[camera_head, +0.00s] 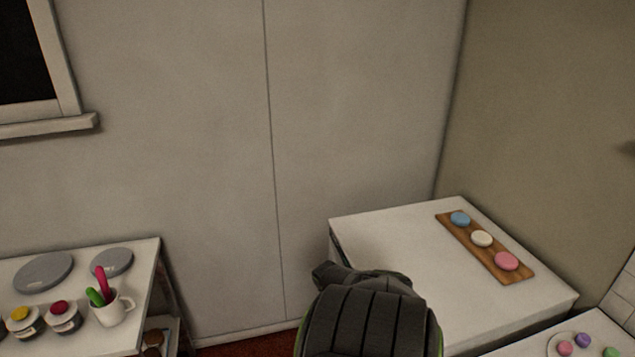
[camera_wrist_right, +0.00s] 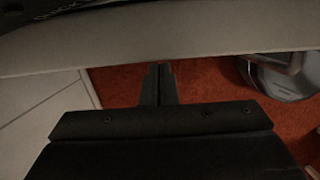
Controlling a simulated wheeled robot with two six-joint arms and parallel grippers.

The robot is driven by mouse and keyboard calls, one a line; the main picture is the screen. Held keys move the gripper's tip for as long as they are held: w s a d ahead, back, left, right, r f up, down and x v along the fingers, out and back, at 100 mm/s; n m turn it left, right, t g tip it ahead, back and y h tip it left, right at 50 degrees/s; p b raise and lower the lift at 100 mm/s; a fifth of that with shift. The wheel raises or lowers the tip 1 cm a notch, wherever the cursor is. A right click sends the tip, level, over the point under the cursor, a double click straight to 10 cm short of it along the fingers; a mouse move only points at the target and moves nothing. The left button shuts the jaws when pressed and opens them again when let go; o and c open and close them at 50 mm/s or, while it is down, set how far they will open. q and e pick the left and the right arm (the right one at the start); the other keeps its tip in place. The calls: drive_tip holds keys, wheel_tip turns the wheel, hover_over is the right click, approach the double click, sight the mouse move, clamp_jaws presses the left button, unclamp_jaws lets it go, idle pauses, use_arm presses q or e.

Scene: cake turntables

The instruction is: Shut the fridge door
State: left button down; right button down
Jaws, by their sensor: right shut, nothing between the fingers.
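The white box-shaped unit (camera_head: 385,232) in the back right corner looks like the fridge, seen mostly from above in the head view. Its front is largely hidden by my dark arm (camera_head: 368,322), so I cannot tell how far its door stands open. In the right wrist view my right gripper (camera_wrist_right: 160,70) is shut and empty, its fingers together above the red floor. A pale panel (camera_wrist_right: 200,42) runs across the picture just beyond the fingertips; I cannot tell if it is the door. My left gripper is not in view.
A wooden board (camera_head: 488,247) with three macarons lies on the white unit. A left shelf (camera_head: 135,262) carries a mug (camera_head: 112,308) and grey discs. More macarons sit on a plate (camera_head: 560,341) at lower right. Red floor (camera_wrist_right: 205,82) shows around the fingers.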

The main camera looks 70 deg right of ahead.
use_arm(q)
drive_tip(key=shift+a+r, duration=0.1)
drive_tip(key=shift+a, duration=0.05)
use_arm(e)
drive_tip(key=shift+s+d, duration=0.25)
drive_tip(key=shift+s, duration=0.45)
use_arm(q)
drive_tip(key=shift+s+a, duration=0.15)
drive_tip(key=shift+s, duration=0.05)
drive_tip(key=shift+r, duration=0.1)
